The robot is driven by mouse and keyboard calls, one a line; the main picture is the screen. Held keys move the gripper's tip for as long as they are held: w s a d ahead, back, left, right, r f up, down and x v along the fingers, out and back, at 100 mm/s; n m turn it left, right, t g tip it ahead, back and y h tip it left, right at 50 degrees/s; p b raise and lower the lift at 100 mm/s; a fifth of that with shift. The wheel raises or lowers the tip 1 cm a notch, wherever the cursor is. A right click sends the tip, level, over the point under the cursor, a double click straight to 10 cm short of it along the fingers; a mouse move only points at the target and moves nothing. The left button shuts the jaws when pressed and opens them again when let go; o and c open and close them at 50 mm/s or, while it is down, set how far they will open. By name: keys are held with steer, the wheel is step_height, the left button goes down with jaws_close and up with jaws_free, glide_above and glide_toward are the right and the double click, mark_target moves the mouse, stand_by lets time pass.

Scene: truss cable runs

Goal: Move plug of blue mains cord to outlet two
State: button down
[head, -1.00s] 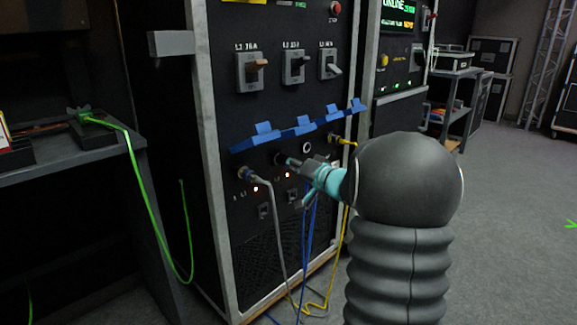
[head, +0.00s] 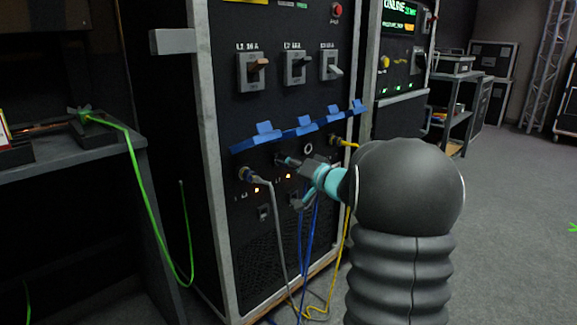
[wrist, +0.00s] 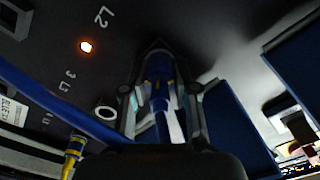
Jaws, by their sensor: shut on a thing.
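My gripper (head: 297,164) is shut on the blue cord's plug (wrist: 158,75), which has a yellow band and sits between the fingers in the wrist view. The plug points at the panel at the second outlet (head: 280,159) from the left. I cannot tell whether it is seated or just in front, as the fingers hide the join. The blue cord (head: 307,235) hangs down from my gripper to the floor and crosses the wrist view (wrist: 50,108).
A grey cord's plug (head: 247,174) is in the leftmost outlet. The third outlet (head: 308,149) is an empty ring, also in the wrist view (wrist: 106,113). A yellow plug (head: 335,140) fills the rightmost. Blue flaps (head: 300,125) jut out above the outlets.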

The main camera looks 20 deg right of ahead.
steer(key=shift+m+b, duration=0.35)
steer(key=shift+m, duration=0.55)
steer(key=shift+w+m, duration=0.1)
steer(key=shift+m, duration=0.4)
steer(key=shift+w+r+m, duration=0.1)
steer(key=shift+m, duration=1.3)
steer(key=shift+a+m, duration=0.1)
steer(key=shift+m, duration=1.3)
